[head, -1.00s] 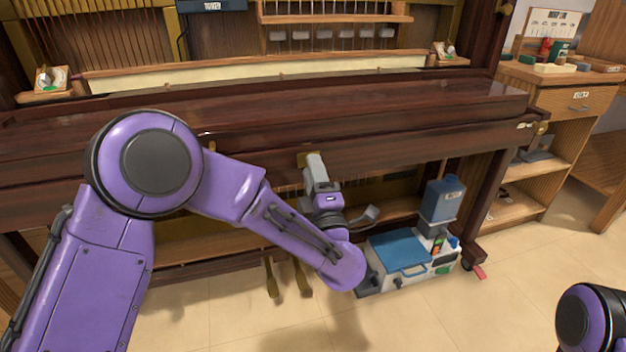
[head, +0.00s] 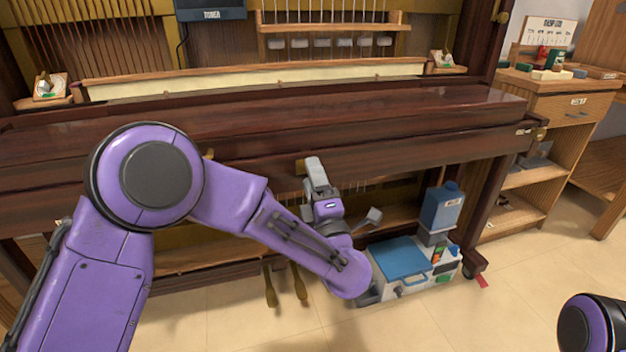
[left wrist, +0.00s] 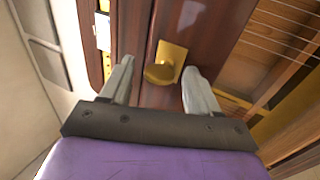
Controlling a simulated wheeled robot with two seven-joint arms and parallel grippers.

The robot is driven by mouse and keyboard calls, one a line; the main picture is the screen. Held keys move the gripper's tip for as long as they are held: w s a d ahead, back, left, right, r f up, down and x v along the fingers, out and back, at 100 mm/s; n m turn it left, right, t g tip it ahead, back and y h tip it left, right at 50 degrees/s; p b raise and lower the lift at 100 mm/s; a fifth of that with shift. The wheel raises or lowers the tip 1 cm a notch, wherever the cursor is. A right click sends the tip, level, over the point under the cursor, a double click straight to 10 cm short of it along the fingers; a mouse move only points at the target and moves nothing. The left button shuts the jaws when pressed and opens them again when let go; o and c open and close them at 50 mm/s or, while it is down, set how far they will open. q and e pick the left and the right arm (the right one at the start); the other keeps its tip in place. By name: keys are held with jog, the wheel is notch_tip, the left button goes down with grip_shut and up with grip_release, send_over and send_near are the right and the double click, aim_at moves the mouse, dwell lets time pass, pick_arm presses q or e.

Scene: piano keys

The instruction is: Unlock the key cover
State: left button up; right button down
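The key cover (head: 400,112) is a long dark red-brown wooden lid across the piano front, and it looks closed. A brass lock plate (left wrist: 173,54) with a rounded brass knob (left wrist: 160,74) sits on the wood below it. My left gripper (left wrist: 158,68) is open, with one grey finger on each side of the knob. Gaps show on both sides, so the fingers do not appear to grip it. In the head view my left gripper (head: 314,170) is at the front rail and hides most of the plate. My right gripper is out of view; only part of that arm shows.
A wooden shelf unit (head: 545,150) stands at right. Open floor lies in front.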

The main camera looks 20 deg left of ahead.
pick_arm(q)
jog(key=p+v, duration=0.1)
jog(key=v, duration=0.9)
jog(key=shift+s+d, duration=0.15)
jog(key=shift+s, duration=0.05)
jog(key=shift+f, duration=0.1)
